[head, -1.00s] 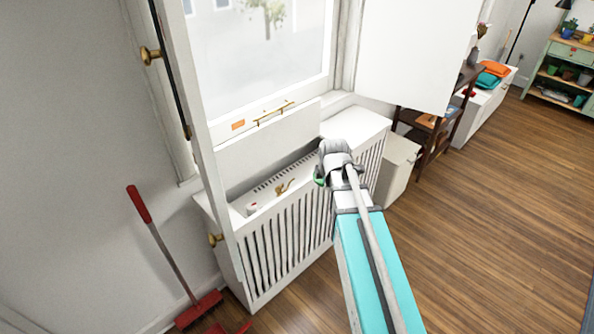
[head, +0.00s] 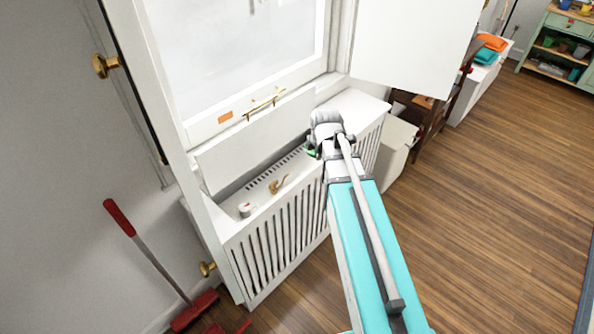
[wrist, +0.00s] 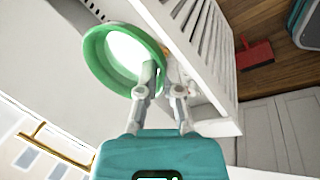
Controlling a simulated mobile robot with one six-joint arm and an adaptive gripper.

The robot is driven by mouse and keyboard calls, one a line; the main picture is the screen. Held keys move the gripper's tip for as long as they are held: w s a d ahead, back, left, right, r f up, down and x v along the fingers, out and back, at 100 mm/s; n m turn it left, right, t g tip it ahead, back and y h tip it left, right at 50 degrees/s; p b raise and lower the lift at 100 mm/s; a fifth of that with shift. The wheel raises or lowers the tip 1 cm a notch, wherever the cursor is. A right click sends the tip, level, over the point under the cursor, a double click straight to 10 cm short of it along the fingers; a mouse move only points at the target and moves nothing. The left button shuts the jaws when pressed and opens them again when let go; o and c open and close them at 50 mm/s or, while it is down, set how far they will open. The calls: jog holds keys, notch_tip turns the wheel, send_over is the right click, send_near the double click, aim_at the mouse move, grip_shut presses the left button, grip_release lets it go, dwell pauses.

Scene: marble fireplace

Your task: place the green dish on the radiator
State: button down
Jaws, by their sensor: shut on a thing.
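The green dish (head: 311,151) is mostly hidden behind my gripper (head: 322,140) in the head view. In the wrist view the dish (wrist: 97,63) shows as a green ring with a bright white inside. My gripper (wrist: 163,92) is shut on the dish's near rim and holds it tilted to the camera. The radiator (head: 275,244) is a white slatted cabinet under the window, with an opening in its top. My gripper is over the right half of its top. The radiator's slats (wrist: 207,42) show beside the dish in the wrist view. Any gap below the dish cannot be judged.
A brass tap (head: 279,184) and a small white knob (head: 244,209) sit in the radiator's opening. A raised white flap (head: 258,138) stands behind it. A red broom (head: 150,255) leans at the left. A white box (head: 397,150) stands to the right. Floor at the right is clear.

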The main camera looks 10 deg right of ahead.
jog(key=shift+w+a, duration=0.15)
jog(key=shift+a, duration=0.1)
jog(key=shift+w+f, duration=0.1)
jog(key=shift+f, duration=0.1)
jog(key=w+a+f+m+b, duration=0.1)
jog(key=w+f+m+b, duration=0.1)
jog(key=w+f+b, duration=0.5)
jog(key=w+a+f+m+h+b, duration=0.1)
jog(key=w+a+f+m+b, duration=0.1)
jog(key=w+f+b, duration=0.5)
jog(key=shift+w+a+f+b, duration=0.15)
jog(key=shift+w+a+b, duration=0.15)
jog(key=shift+b, duration=0.1)
jog(key=shift+s+f, duration=0.1)
jog(key=b, duration=0.6)
send_over(297, 177)
jog(key=f, duration=0.6)
jog(key=shift+s+a, duration=0.15)
jog(key=shift+s, duration=0.25)
jog(key=shift+f+b, duration=1.9)
jog(key=shift+b, duration=0.1)
jog(key=shift+f, duration=0.15)
